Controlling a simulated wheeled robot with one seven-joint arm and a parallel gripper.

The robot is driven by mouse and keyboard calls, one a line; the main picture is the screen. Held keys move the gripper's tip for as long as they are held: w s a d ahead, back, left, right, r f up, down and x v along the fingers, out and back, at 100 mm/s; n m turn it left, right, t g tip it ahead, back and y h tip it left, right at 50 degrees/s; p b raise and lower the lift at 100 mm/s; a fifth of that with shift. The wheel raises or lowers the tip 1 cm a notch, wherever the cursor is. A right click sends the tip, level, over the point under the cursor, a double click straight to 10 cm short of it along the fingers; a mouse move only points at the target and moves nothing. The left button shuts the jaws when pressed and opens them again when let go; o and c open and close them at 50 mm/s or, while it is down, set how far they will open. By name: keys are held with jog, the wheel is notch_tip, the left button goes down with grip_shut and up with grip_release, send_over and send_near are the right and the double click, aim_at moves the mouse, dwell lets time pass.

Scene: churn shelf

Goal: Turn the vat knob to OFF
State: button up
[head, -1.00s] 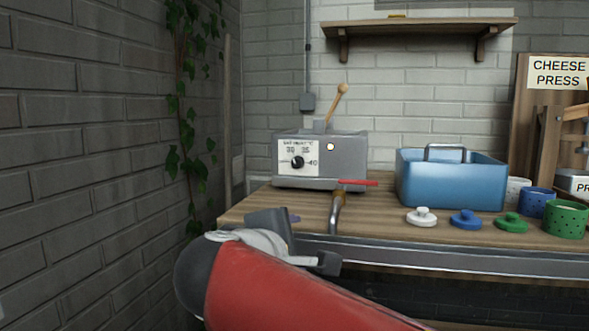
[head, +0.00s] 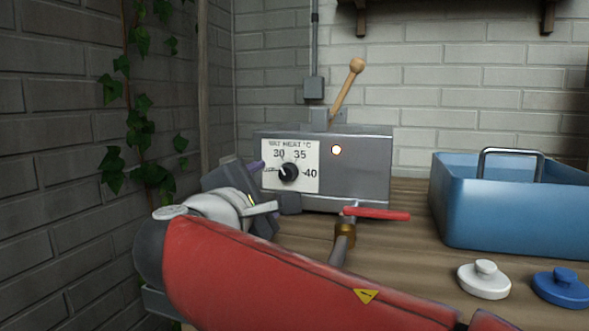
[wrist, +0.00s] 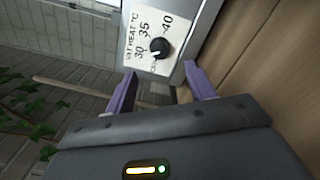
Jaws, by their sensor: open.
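The vat heat box (head: 350,165) is a grey metal box on the wooden bench, with a white dial plate marked 30, 35 and 40. The round black knob (head: 288,172) sits on the plate; its exact pointer direction is too small to read surely. In the wrist view the knob (wrist: 159,48) lies just beyond and between the purple fingertips. My gripper (wrist: 159,74) is open and empty, its fingers spread either side of the knob's line, apart from it. In the head view my gripper is left of and in front of the box, partly hidden by my wrist.
A small round lamp (head: 336,150) glows on the box. A red-handled tap (head: 376,213) projects in front of it. A blue vat (head: 505,210) and white lid (head: 484,279) stand to the right. A brick wall with ivy (head: 140,128) is close on the left.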

aim_at(285, 175)
jog(key=x, duration=0.8)
jog(key=shift+w, duration=0.2)
jog(key=shift+c, duration=0.3)
jog(key=c, duration=0.9)
